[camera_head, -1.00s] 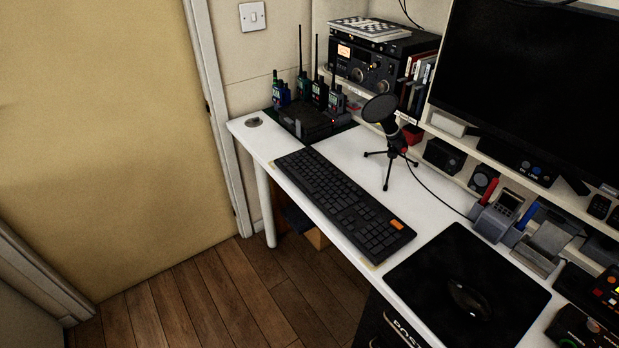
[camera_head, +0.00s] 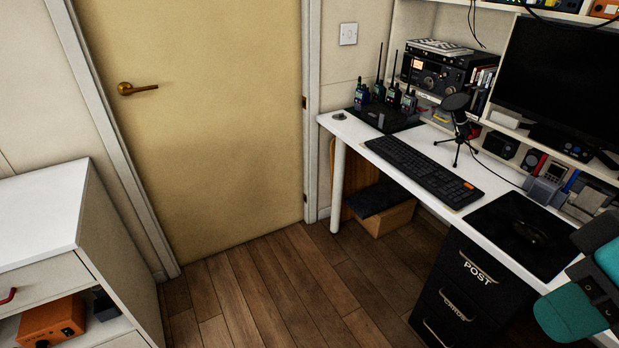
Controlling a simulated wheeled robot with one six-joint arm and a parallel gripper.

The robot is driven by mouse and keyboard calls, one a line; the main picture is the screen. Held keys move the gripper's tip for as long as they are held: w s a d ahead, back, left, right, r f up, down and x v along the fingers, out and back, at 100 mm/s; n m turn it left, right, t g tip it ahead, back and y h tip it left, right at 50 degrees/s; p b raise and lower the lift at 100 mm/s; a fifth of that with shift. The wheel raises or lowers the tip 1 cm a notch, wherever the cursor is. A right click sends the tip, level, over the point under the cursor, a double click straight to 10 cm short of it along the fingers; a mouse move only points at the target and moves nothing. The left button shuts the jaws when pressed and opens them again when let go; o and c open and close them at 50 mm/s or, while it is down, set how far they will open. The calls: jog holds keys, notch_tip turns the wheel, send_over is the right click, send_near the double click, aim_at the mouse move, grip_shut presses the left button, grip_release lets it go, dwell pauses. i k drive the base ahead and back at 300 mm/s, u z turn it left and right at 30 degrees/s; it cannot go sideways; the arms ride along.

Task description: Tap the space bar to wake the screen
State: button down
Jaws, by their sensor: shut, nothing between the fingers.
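The black keyboard (camera_head: 422,170) lies along the front part of the white desk, with an orange key at its near right end. Its space bar is too small to tell apart from the other keys. The dark screen (camera_head: 565,80) stands on a raised shelf at the right and shows nothing lit. My gripper is not in view. Teal and dark rounded parts at the lower right edge look like my arm, well away from the keyboard and to its right.
A black mouse mat (camera_head: 510,222) lies right of the keyboard, and a microphone (camera_head: 457,122) on a tripod stands behind it. Black drawers (camera_head: 468,280) stand under the desk. A white cabinet (camera_head: 75,215) is at the left. The wooden floor (camera_head: 290,285) between is clear.

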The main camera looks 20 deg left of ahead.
aim_at(384, 151)
jog(key=u, duration=0.15)
jog(key=k, duration=0.35)
jog(key=u, duration=0.85)
jog(key=i, duration=0.8)
jog(key=u, duration=0.6)
jog(key=i, duration=1.6)
jog(key=z, duration=0.95)
jog(key=i, duration=0.35)
jog(key=z, duration=0.45)
